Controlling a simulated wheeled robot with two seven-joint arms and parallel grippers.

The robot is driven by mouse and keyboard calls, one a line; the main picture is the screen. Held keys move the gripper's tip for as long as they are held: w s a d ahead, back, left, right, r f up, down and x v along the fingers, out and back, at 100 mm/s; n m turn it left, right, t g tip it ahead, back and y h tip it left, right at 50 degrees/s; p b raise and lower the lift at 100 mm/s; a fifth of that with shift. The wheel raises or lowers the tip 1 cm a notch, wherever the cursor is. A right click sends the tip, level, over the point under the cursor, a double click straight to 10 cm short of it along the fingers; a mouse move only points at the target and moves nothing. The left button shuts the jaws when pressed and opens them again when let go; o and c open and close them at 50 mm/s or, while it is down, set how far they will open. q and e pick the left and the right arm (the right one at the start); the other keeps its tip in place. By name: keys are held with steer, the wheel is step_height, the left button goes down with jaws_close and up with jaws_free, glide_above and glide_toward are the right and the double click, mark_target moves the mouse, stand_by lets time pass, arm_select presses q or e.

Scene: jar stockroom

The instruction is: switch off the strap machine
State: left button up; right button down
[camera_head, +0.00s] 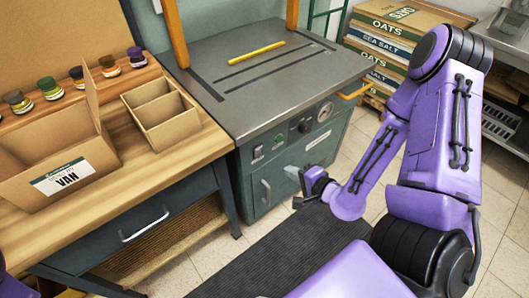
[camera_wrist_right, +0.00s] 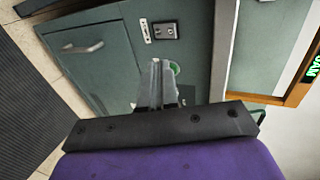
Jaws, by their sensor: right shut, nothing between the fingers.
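The strap machine (camera_head: 275,100) is a grey-green cabinet with a slotted metal top and two orange-brown posts. Its front panel carries a small switch plate (camera_head: 257,153), a green control (camera_head: 279,140), a black knob (camera_head: 304,126) and a round gauge (camera_head: 324,111). My right gripper (camera_head: 292,172) is shut and empty in front of the panel, below the green control. In the right wrist view its fingers (camera_wrist_right: 157,68) point at the panel and partly cover the green control (camera_wrist_right: 174,68); the switch plate (camera_wrist_right: 165,31) is clear of them. Contact cannot be told. My left gripper is out of view.
A wooden workbench (camera_head: 160,145) at left holds an open carton (camera_head: 60,160), a divided box (camera_head: 160,112) and several jars. A yellow stick (camera_head: 256,51) lies on the machine top. A dark mat (camera_head: 265,262) covers floor in front.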

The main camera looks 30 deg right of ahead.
steer(key=b, duration=0.7)
glide_toward(259, 150)
step_height(259, 150, down, 2)
steer(key=s, duration=0.3)
steer(key=w, duration=0.5)
steer(key=w+p, duration=0.1)
steer(key=w, duration=0.1)
steer(key=shift+w+a+f, duration=0.2)
steer(key=shift+w+f, duration=0.05)
steer(key=shift+w, duration=0.65)
